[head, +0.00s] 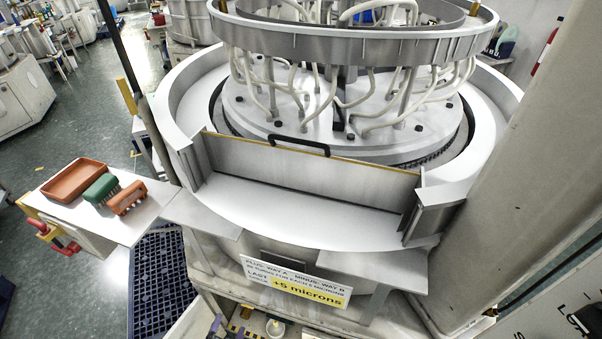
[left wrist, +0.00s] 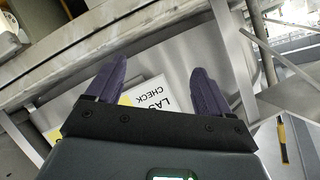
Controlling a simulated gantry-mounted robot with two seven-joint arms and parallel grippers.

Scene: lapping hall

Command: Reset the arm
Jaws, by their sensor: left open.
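Beyond the fingers is the white and yellow sign (left wrist: 152,95), partly hidden by the gripper body. In the head view the same sign (head: 295,283) hangs on the machine's front and reads "+5 microns". My right gripper is in neither view.
A side shelf (head: 150,215) at left holds an orange tray (head: 73,180), a green brush (head: 101,188) and an orange brush (head: 127,198). A thick grey column (head: 530,150) stands at right. The machine's front ledge (head: 290,212) is bare.

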